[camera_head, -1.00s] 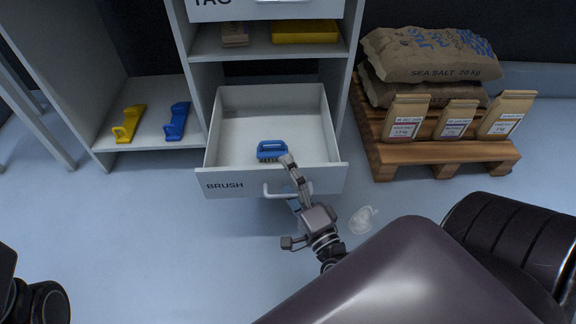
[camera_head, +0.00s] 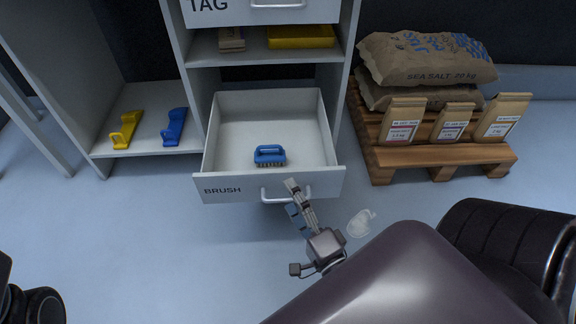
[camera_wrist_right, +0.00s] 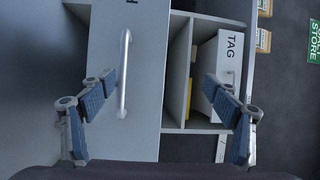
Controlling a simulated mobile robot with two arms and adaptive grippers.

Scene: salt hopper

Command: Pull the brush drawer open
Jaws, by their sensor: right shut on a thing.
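The white brush drawer (camera_head: 222,190) stands pulled out of the cabinet, with a blue brush (camera_head: 269,155) inside. Its handle (camera_head: 271,196) is a bar on the front; it also shows upright in the right wrist view (camera_wrist_right: 124,75). My right gripper (camera_head: 292,198) is just in front of the handle. In the right wrist view, its two fingers (camera_wrist_right: 160,92) are wide apart. My left gripper is not in view.
The TAG drawer (camera_head: 209,5) is above, over a shelf with a yellow item (camera_head: 300,37). Yellow (camera_head: 126,130) and blue (camera_head: 174,127) tools lie on the left shelf. A wooden pallet (camera_head: 440,158) with sacks stands right. Floor in front is clear except for a pale patch (camera_head: 361,223).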

